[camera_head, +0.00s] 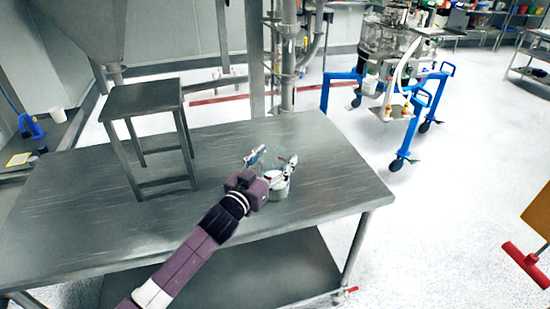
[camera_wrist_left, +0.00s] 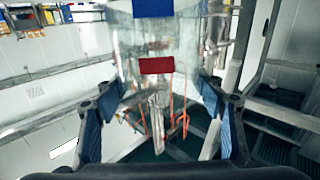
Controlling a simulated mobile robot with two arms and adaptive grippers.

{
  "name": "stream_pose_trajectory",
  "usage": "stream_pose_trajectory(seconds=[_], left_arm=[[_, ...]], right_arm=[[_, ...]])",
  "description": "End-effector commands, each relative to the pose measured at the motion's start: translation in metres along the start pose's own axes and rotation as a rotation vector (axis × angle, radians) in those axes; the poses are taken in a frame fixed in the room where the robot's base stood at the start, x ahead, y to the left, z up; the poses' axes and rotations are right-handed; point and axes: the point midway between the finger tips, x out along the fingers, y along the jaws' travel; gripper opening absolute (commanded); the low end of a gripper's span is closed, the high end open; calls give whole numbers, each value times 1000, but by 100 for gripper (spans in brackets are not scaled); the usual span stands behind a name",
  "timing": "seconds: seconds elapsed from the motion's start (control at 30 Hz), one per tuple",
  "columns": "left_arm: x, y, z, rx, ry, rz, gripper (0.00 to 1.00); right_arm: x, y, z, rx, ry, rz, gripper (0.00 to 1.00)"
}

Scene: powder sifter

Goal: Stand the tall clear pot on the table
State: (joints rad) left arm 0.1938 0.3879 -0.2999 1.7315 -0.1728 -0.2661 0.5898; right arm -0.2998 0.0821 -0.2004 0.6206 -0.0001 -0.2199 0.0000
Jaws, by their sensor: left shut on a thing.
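The tall clear pot (camera_head: 281,187) is at my left gripper (camera_head: 273,163), over the right part of the metal table (camera_head: 330,180). The head view shows only a small pale part of it, and the gripper hides the rest. I cannot tell whether its base touches the table. In the left wrist view the pot (camera_wrist_left: 184,40) is see-through, with a blue patch and a red patch in line with it. The two blue-padded fingers of the left gripper (camera_wrist_left: 162,98) are on either side of it, shut on it. My right gripper is not in view.
A small metal stool (camera_head: 145,97) stands on the table's left part. Metal pipes (camera_head: 287,60) rise behind the table. A blue-legged wheeled frame (camera_head: 400,110) stands on the floor at the back right. The table's front right top is clear.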

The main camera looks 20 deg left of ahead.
Motion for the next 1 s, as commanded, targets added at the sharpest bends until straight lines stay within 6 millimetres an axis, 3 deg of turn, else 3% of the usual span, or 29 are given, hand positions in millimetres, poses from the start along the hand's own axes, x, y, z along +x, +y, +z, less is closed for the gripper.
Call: stream_pose_trajectory(seconds=[0.2,0.23,0.37,0.77,1.0], left_arm=[[0,0,2,0,2,0,16],[0,0,4,-1,0,-1,65],[0,0,3,0,-1,0,79],[-1,0,-1,1,-1,0,81],[-35,0,2,1,-2,0,81]], right_arm=[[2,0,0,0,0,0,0],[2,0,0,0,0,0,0],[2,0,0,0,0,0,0],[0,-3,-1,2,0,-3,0],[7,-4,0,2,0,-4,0]])
